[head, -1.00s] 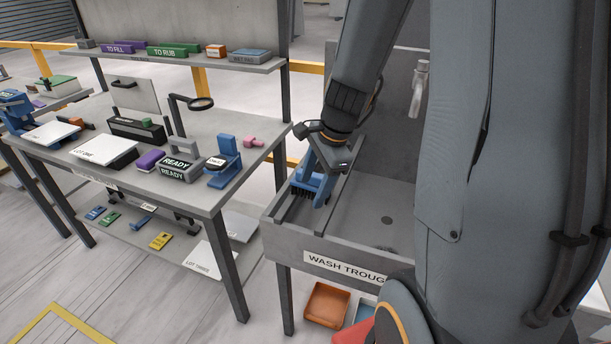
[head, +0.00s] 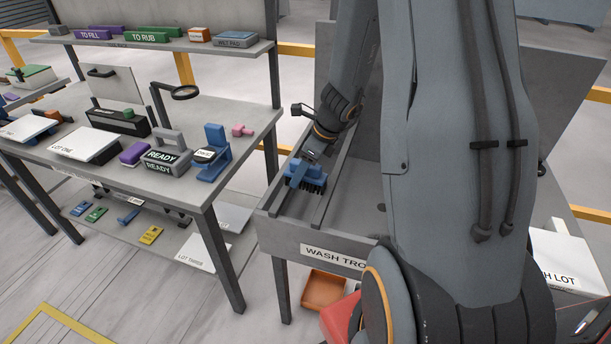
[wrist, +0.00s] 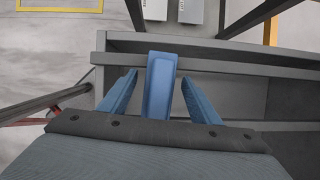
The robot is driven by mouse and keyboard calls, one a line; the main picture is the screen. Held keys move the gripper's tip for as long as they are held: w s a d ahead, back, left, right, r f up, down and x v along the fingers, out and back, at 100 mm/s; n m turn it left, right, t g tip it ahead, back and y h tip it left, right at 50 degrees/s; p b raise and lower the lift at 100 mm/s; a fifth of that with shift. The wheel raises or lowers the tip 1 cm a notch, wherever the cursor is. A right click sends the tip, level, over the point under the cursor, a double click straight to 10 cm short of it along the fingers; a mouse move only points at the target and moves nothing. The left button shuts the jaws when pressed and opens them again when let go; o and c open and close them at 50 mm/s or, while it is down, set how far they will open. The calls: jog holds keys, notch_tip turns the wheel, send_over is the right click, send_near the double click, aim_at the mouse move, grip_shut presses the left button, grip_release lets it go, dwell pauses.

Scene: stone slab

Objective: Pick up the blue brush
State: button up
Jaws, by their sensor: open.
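The blue brush (head: 306,177) with dark bristles is at the left side of the wash trough, by its raised rails. In the wrist view its blue handle (wrist: 160,84) stands between the two blue fingers of my gripper (wrist: 160,76). The fingers are open, with a visible gap on each side of the handle. In the head view my gripper (head: 308,168) is at the brush, and its fingers are hard to tell from the blue brush. The handle's lower end is hidden behind my gripper body in the wrist view.
The wash trough (head: 290,232) has raised rails along its left part. A bench (head: 215,130) to the left holds a READY block (head: 165,165), a blue stand (head: 216,150) and a magnifier (head: 185,92). An orange bin (head: 325,291) is below the trough.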

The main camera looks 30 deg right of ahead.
jog(key=shift+x, duration=0.85)
jog(key=c, duration=1.2)
jog(key=shift+r, duration=0.1)
notch_tip(320, 180, up, 9)
jog(key=shift+r, duration=0.5)
